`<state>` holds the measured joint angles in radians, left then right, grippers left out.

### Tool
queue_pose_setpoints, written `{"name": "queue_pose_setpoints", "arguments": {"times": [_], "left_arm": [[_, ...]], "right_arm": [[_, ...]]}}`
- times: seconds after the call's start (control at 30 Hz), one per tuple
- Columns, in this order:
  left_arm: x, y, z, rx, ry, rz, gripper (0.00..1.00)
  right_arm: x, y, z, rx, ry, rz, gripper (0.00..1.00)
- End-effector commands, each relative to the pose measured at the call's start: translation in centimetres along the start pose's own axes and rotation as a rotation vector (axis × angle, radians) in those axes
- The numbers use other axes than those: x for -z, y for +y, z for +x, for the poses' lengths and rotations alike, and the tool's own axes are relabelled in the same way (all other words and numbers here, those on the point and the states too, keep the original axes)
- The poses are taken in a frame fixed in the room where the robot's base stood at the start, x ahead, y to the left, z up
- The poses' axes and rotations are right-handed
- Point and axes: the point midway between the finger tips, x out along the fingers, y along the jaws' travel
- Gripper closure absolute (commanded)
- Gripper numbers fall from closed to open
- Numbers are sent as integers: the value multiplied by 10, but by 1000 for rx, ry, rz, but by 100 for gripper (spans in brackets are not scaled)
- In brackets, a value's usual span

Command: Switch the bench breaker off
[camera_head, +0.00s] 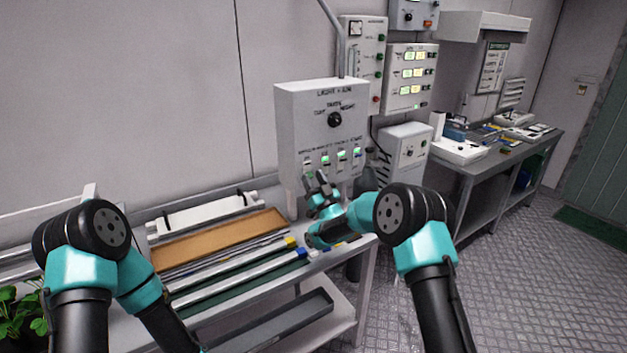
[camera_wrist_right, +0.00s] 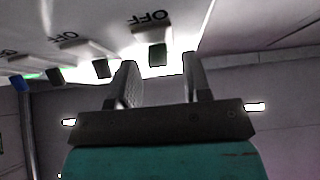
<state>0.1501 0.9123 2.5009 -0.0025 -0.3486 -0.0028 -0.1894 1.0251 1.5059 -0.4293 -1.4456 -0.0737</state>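A grey panel box (camera_head: 334,103) with a round black knob (camera_head: 335,120) hangs above the back of the bench. A row of several small switches (camera_head: 341,156) with green lights runs along its lower front; I cannot read which is the bench breaker. My right gripper (camera_head: 315,180) is just below the row's left part, fingers pointing up at the panel. In the right wrist view its two fingers (camera_wrist_right: 158,62) are apart. A dark switch lever (camera_wrist_right: 157,54) under an upside-down "OFF" shows in line with the gap; I cannot tell contact. My left gripper is out of view.
The bench below holds a brown tray (camera_head: 215,239), a white bar (camera_head: 205,212) and several rods. Other control boxes (camera_head: 410,78) hang to the right. The floor on the right is clear.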

Motion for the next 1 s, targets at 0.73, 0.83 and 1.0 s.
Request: {"name": "queue_pose_setpoints", "arguments": {"times": [0.73,0.83,1.0], "left_arm": [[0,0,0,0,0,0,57],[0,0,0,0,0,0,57],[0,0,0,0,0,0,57]], "right_arm": [[0,1,-59,-2,-4,1,55],[-1,0,-78,0,-4,1,55],[0,1,-111,-1,-3,1,55]]}}
